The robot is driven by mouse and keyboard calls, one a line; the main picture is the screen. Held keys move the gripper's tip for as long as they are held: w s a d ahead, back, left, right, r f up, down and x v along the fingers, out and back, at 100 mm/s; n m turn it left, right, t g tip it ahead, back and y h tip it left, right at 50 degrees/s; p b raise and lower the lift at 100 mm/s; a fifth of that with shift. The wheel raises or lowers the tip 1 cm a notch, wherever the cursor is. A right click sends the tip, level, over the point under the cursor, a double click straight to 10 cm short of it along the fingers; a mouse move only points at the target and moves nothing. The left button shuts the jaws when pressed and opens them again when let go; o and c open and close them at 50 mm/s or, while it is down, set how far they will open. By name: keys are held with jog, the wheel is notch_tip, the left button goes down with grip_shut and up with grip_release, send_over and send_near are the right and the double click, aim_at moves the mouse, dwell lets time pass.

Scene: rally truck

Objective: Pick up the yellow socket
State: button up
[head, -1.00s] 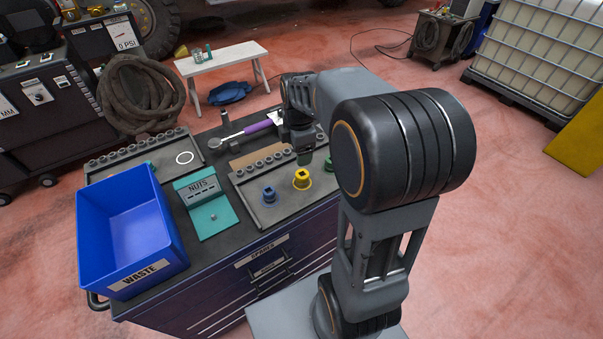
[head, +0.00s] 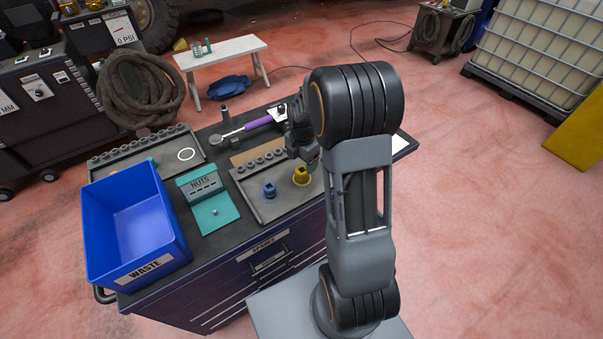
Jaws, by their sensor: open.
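The yellow socket (head: 301,175) stands upright on the grey tray (head: 262,213) at the right part of the cart top. My gripper (head: 311,164) is just behind and to the right of the socket, at about its top. My own arm partly hides the gripper, and its fingertips are hard to make out. I cannot tell whether it touches the socket. Nothing shows held in it, and the socket sits on the tray.
A blue socket (head: 269,189) stands left of the yellow one. A teal NUTS holder (head: 202,183) and a blue WASTE bin (head: 136,229) are further left. A purple-handled wrench (head: 258,123) lies behind. Rows of grey sockets (head: 265,158) line the tray's back.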

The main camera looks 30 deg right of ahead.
aim_at(302, 170)
jog(key=shift+f+p, duration=0.7)
jog(key=shift+f, duration=1.9)
jog(key=c, duration=1.4)
